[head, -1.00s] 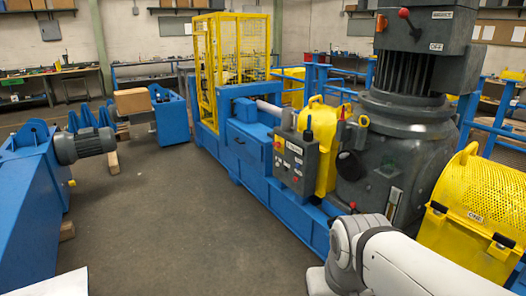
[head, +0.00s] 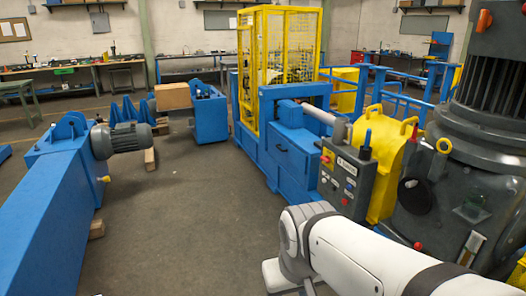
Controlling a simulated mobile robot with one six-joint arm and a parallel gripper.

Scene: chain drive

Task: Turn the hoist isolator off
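No label reading hoist isolator can be made out. A grey control box (head: 344,181) with small buttons, a red-and-yellow patch and a white label stands right of centre, in front of a yellow guard (head: 384,150). A large dark motor (head: 490,90) stands at the right edge. On its top housing, cut by the picture's edge, is an orange-red part (head: 485,19) that may be a switch handle. My white arm reaches in at the lower right, in front of the motor's base.
A blue machine frame (head: 294,168) with a yellow mesh cage (head: 261,65) fills the middle. A blue beam (head: 55,205) with a grey motor (head: 128,139) lies at the left. The floor (head: 190,220) between them is clear. Workbenches line the back wall.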

